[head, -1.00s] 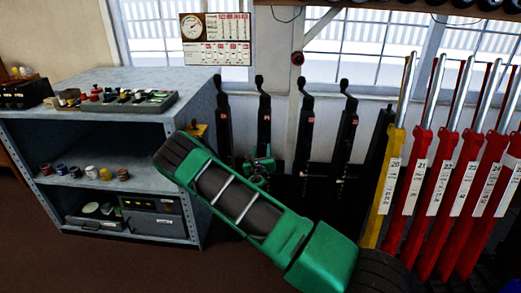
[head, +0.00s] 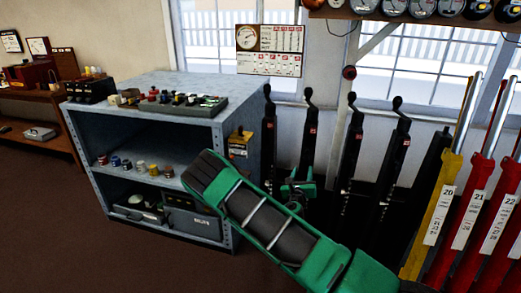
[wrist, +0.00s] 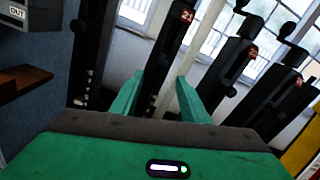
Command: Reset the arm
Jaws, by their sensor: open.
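Several black levers with cranked top handles stand in a row under the window. They include a far-left lever (head: 270,130), a second lever (head: 308,140), a third (head: 351,145) and a fourth (head: 390,160), each with a small red tag. My gripper (head: 297,188) is green, open and empty, low in front of the second lever. In the wrist view its two fingers (wrist: 160,97) point at a black lever (wrist: 172,50) whose red tag seems to read 21. That lever shows between the fingers; I cannot tell the gap. The lever bases are hidden by my arm or dark.
A yellow lever (head: 440,205) marked 20 and red levers (head: 470,215) stand close at the right. A grey metal shelf unit (head: 150,95) with jars and boxes stands left of the levers. A wall sheet (head: 270,50) hangs above. Brown floor (head: 60,220) is clear at the left.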

